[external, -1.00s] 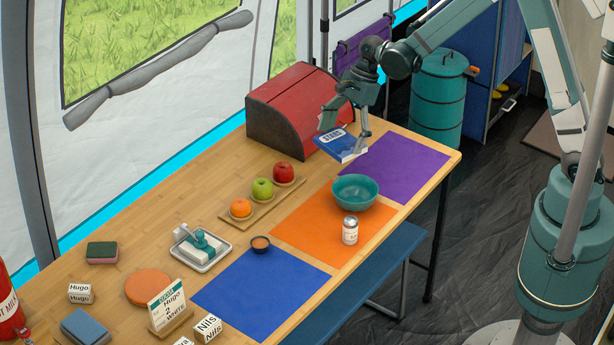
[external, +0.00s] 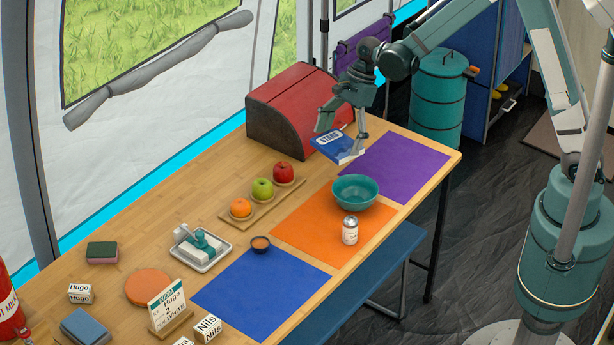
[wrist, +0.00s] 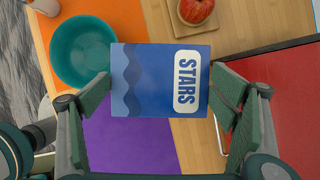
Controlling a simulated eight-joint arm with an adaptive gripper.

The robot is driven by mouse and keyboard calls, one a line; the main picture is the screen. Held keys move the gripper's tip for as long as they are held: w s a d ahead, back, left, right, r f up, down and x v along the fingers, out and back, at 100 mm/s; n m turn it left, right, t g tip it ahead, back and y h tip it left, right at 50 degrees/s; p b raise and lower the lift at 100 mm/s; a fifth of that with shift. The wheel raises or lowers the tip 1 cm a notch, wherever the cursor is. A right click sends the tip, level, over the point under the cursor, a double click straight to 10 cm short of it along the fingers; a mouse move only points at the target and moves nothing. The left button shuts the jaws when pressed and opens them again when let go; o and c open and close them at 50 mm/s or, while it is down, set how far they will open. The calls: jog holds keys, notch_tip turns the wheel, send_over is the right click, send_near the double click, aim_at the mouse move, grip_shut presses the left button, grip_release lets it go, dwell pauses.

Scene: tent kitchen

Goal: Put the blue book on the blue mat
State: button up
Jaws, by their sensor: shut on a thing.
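The blue book (external: 336,146), with a white label reading STARS, is between the fingers of my gripper (external: 340,136) near the red bread box. In the wrist view the book (wrist: 150,82) lies between the two fingers of my gripper (wrist: 160,88), which press on its left and right edges. The book looks slightly tilted and above the table, near the far left edge of the purple mat (external: 400,165).
A teal bowl (external: 355,191) and a white jar (external: 350,231) stand on the orange mat (external: 305,235). A fruit board (external: 228,217) holds an apple row and an orange. A butter dish (external: 201,247) and a name stand (external: 170,308) flank the blue mat. The red bread box (external: 300,105) is behind the book.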

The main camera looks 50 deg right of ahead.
jog(key=w+a+n, duration=0.1)
jog(key=a, duration=1.5)
jog(key=n+g, duration=0.1)
jog(key=n, duration=0.1)
send_over(249, 299)
jog(key=d, duration=0.1)
jog(key=shift+d+r, duration=0.15)
jog(key=shift+d, duration=0.05)
jog(key=shift+f+b, duration=0.8)
jog(key=shift+f, duration=2.35)
jog(key=shift+f+b, duration=0.5)
jog(key=shift+f, duration=1.4)
jog(key=shift+f, duration=0.15)
